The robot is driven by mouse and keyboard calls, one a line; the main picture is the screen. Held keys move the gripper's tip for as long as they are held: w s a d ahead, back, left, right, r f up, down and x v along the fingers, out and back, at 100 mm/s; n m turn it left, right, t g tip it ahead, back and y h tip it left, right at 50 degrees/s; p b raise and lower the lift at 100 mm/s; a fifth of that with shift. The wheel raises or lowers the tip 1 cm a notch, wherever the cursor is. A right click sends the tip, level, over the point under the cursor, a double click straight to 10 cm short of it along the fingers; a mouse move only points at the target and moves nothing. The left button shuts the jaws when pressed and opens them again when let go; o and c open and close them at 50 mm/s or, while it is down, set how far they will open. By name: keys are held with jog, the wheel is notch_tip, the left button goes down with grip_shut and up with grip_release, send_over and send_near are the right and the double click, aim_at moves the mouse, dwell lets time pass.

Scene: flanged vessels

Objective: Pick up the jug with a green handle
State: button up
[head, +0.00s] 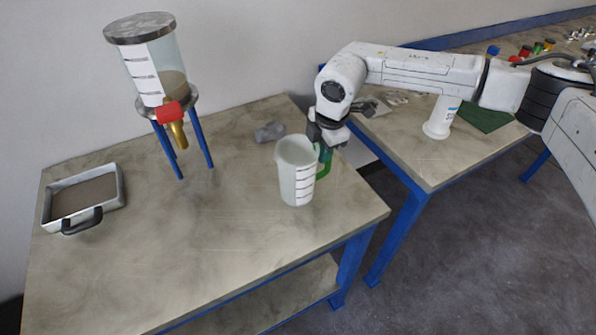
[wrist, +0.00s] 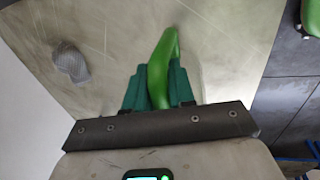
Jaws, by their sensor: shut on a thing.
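The jug (head: 296,178) is pale and translucent with dark level marks, near the right end of the left table in the head view. It looks upright; I cannot tell whether its base touches the table. Its green handle (head: 323,169) is on its right side. My gripper (head: 325,150) comes from above right and is shut on this handle. In the wrist view, the green handle (wrist: 162,62) runs between the teal fingers of my gripper (wrist: 159,82). The jug's body is not clear in that view.
A hopper (head: 155,75) with a red valve stands on blue legs at the back left. A grey tray (head: 120,188) lies at the far left. A small grey lump (head: 269,132) lies behind the jug. A white bottle (head: 441,118) stands on the right table. The left table's front is clear.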

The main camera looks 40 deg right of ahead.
grip_shut()
jog(key=shift+r, duration=0.15)
jog(key=shift+r, duration=0.55)
jog(key=s+a+r+b, duration=0.4)
jog(key=s+a+r, duration=0.5)
jog(key=a+r, duration=0.1)
jog(key=shift+s+a+r+b, duration=0.25)
jog(key=shift+r+b, duration=0.1)
jog(key=shift+r, duration=0.45)
jog(key=shift+s, duration=0.1)
